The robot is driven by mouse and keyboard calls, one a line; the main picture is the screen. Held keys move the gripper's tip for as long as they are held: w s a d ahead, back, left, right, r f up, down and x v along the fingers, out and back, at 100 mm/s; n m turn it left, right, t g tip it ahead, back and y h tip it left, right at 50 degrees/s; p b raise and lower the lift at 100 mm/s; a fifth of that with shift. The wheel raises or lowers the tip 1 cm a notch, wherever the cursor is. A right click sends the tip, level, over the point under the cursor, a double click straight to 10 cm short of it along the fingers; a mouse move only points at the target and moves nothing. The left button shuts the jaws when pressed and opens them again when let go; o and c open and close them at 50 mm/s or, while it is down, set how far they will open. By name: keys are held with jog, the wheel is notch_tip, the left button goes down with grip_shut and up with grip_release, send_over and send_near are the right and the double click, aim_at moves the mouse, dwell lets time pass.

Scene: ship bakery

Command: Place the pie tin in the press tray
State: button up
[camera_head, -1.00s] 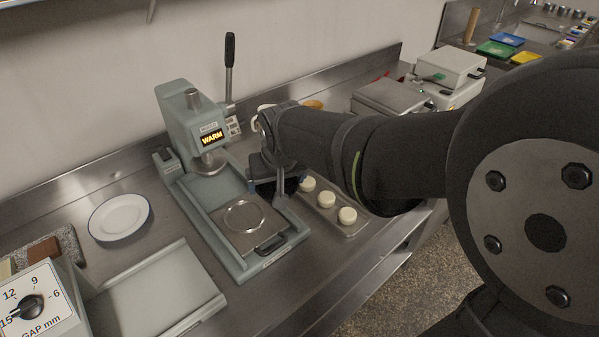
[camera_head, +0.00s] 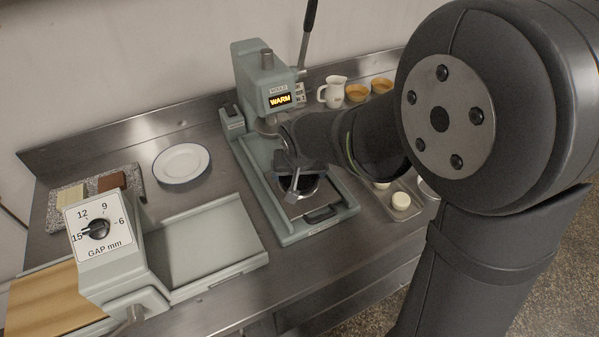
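The press (camera_head: 262,75) is grey-green, with a lit WARM display and a raised lever. Its press tray (camera_head: 335,205) is pulled out in front, with a dark handle at its front edge. A dark round pie tin (camera_head: 308,186) shows at the tray's ring-shaped recess, under my gripper (camera_head: 293,188). My gripper points down over the tin, and one finger shows against it. The other finger is hidden, so its grip cannot be told. Whether the tin rests fully in the recess or is slightly above it is also unclear.
A gap-dial machine (camera_head: 110,245) with a flat pale bed (camera_head: 212,245) stands at front left. A white plate (camera_head: 181,163) lies behind it. A metal tray with pale dough pieces (camera_head: 401,201) is right of the press. A white jug (camera_head: 333,92) and tan bowls (camera_head: 357,92) stand behind.

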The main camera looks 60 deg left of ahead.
jog(key=shift+d+f, duration=0.2)
jog(key=shift+f, duration=0.5)
jog(key=o, duration=0.8)
jog(key=shift+c, duration=0.2)
jog(key=shift+r, duration=0.35)
jog(key=v, duration=1.2)
jog(key=shift+a+r, duration=0.2)
jog(key=shift+r, duration=0.2)
jog(key=shift+f, duration=0.1)
